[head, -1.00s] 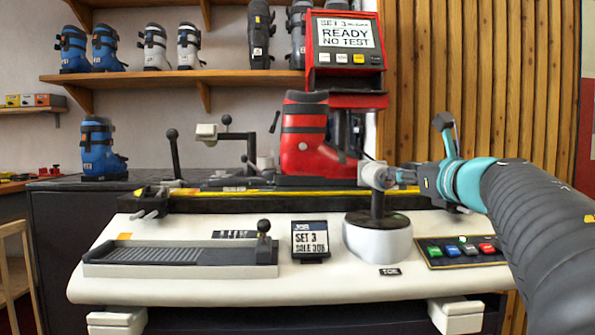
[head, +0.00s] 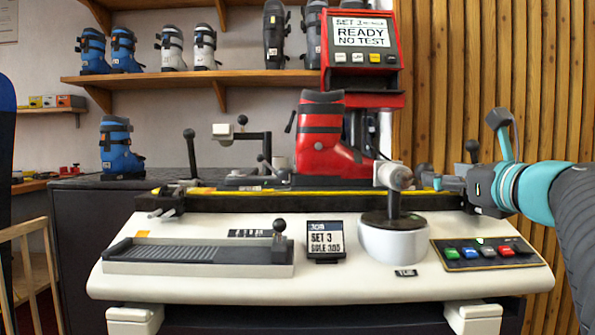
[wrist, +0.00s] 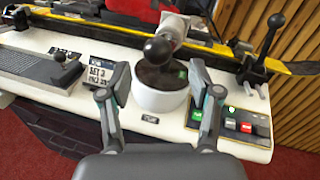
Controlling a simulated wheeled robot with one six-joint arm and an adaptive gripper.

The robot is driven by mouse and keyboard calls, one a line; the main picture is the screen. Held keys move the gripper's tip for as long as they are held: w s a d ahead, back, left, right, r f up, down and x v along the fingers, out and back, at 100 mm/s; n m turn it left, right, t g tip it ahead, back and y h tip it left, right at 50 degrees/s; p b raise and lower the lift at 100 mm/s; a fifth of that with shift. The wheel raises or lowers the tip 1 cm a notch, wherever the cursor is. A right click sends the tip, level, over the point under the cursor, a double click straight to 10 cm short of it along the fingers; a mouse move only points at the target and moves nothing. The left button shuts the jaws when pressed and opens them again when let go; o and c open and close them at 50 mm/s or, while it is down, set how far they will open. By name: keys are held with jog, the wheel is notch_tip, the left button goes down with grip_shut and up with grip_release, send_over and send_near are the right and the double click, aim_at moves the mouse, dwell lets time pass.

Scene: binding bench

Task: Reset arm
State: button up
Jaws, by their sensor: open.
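My gripper (head: 447,183) is at the right of the bench in the head view, right of the white round post unit (head: 393,240). In the wrist view my gripper (wrist: 158,98) has its two fingers spread apart with nothing between them. Beyond the fingers the white round unit (wrist: 160,98) and its dark ball knob (wrist: 158,50) show. A red ski boot (head: 320,145) stands upright on the bench rail (head: 235,192) in the head view. The red display (head: 362,42) reads "SET 3 READY NO TEST".
A button panel (head: 485,252) lies at the bench's right front. A ridged tray with a lever (head: 195,255) is at the left, and a card (head: 325,241) reads "SET 3 SOLE 300". A dark upright lever (wrist: 262,50) stands at the right in the wrist view.

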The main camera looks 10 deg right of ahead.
jog(key=shift+s, duration=0.55)
